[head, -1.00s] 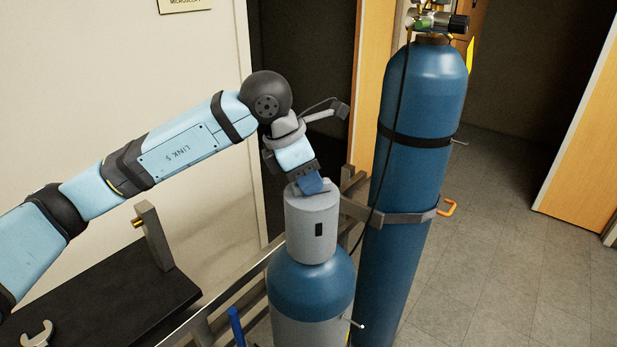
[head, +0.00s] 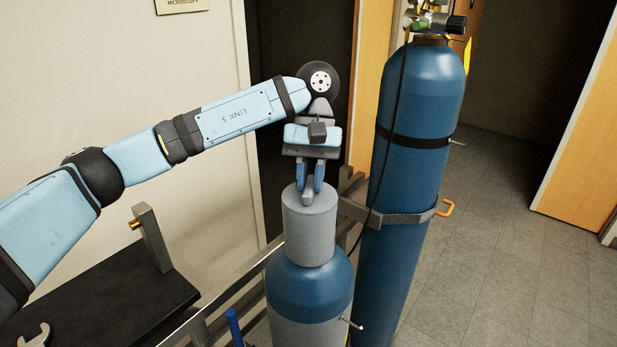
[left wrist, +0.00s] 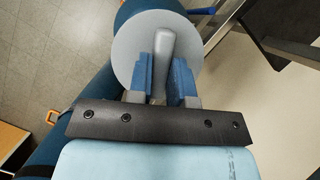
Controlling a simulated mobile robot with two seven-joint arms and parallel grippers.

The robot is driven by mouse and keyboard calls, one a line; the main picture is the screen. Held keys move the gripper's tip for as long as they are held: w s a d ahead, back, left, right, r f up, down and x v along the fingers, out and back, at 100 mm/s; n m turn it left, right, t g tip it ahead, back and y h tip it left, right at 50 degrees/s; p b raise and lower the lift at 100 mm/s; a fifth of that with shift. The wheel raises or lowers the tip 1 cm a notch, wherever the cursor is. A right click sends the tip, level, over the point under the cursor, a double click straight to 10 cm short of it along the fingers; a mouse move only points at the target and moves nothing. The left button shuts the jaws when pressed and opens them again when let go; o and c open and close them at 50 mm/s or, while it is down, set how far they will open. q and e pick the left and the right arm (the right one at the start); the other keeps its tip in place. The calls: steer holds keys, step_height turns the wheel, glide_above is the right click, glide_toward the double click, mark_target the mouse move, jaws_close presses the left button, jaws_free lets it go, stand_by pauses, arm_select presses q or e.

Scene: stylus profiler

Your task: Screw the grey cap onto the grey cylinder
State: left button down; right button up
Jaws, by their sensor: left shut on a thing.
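The grey cap (head: 310,232) sits upright on top of the grey cylinder (head: 300,332), whose shoulder is blue. A raised grey ridge crosses the cap's top. My left gripper (head: 309,188) is above the cap, pointing down, with its blue fingers shut on the ridge. In the left wrist view the cap (left wrist: 130,50) shows as a round grey disc, with the ridge between the fingers (left wrist: 163,75). The cap covers the cylinder's neck, so the thread is hidden. My right gripper is not in view.
A tall blue cylinder (head: 412,150) with a regulator (head: 436,22) stands to the right, strapped to a metal rail. A dark bench (head: 105,295) with an upright metal post (head: 151,238) is at lower left. The floor (head: 500,240) at right is clear.

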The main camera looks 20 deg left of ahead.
arm_select(q)
steer(key=m+y, duration=0.1)
steer(key=m, duration=0.2)
steer(key=r+m+y, duration=0.1)
steer(key=m, duration=0.2)
steer(key=shift+w+d, duration=0.1)
steer(key=shift+w, duration=0.05)
steer(key=m+t+y, duration=0.1)
steer(key=m, duration=0.2)
steer(key=m+y, duration=0.1)
steer(key=m, duration=0.2)
steer(key=shift+d+t, duration=0.1)
steer(key=shift+t, duration=0.3)
steer(key=c, duration=1.1)
jaws_free()
steer(key=shift+o, duration=0.7)
steer(key=shift+s, duration=0.25)
steer(key=shift+f, duration=0.3)
steer(key=shift+c, duration=0.4)
steer(key=shift+p+v, duration=0.65)
steer(key=shift+v, duration=0.25)
steer(key=p+v, duration=0.3)
steer(key=v, duration=0.2)
steer(key=shift+d+r+p, duration=0.1)
steer(key=shift+d+p, duration=0.05)
steer(key=shift+p, duration=0.25)
